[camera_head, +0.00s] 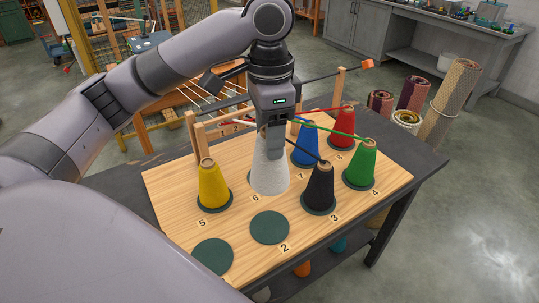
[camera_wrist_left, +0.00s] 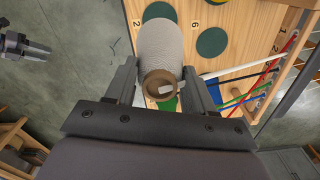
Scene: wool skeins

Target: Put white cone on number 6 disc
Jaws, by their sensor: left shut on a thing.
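My left gripper (camera_head: 270,143) is shut on the white cone (camera_head: 269,174), near its narrow top. The left wrist view shows the white cone (camera_wrist_left: 160,45) between the fingers of my left gripper (camera_wrist_left: 160,88). In that view the dark green number 6 disc (camera_wrist_left: 212,42) is bare, beside the cone. In the head view the cone hides most of that disc, behind the label 6. A dark grey part at the upper left of the left wrist view looks like my right gripper (camera_wrist_left: 25,46); its fingers are too small to judge.
A yellow cone (camera_head: 212,187) stands left on disc 5. Black (camera_head: 319,186), blue (camera_head: 306,147), green (camera_head: 361,164) and red (camera_head: 341,128) cones stand to the right. Disc 2 (camera_head: 269,228) and the front-left disc (camera_head: 212,257) are bare. Coloured threads run from cones to the rack.

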